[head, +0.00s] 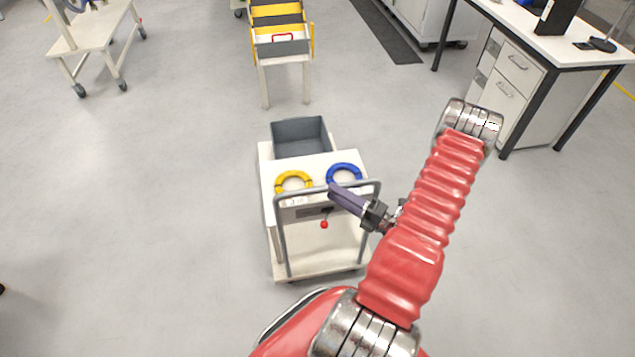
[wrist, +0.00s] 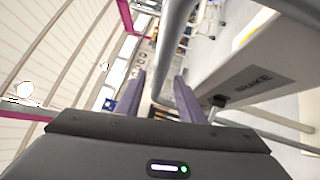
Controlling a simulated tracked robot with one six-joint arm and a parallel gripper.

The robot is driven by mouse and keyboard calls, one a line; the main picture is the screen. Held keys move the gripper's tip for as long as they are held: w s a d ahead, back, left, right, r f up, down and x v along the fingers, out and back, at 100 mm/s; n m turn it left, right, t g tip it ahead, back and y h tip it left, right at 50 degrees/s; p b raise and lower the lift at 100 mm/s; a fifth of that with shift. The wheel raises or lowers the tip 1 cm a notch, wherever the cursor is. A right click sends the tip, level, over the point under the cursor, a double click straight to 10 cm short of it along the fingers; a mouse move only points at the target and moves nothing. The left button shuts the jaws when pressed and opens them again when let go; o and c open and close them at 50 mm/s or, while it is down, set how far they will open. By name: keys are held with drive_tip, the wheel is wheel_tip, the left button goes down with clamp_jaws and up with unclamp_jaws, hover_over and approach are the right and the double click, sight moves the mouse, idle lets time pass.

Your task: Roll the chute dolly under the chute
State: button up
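The dolly is a white cart (head: 312,262) with a grey push handle (head: 281,240) on its near side, facing me. A brake lever with a red knob (head: 324,225) sits below its top; the wrist view shows a plate marked BRAKE (wrist: 252,84). The chute, with yellow and dark stripes (head: 279,20), stands beyond the dolly on a pale stand. My gripper (head: 335,192) is at the handle's top bar, right of its middle. In the wrist view its fingers (wrist: 160,97) are apart, with a grey handle tube (wrist: 170,45) seen between them. Contact cannot be told.
The dolly carries a grey bin (head: 300,124), a yellow ring (head: 281,184) and a blue ring (head: 345,168). A white desk with drawers (head: 515,75) stands at right, a wheeled white table (head: 95,28) at upper left. Floor between dolly and chute stand is clear.

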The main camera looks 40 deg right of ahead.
drive_tip(key=x, duration=0.7)
drive_tip(key=shift+w, duration=0.1)
drive_tip(key=shift+a, duration=0.1)
clamp_jaws()
idle(0.4)
drive_tip(key=shift+f, duration=0.1)
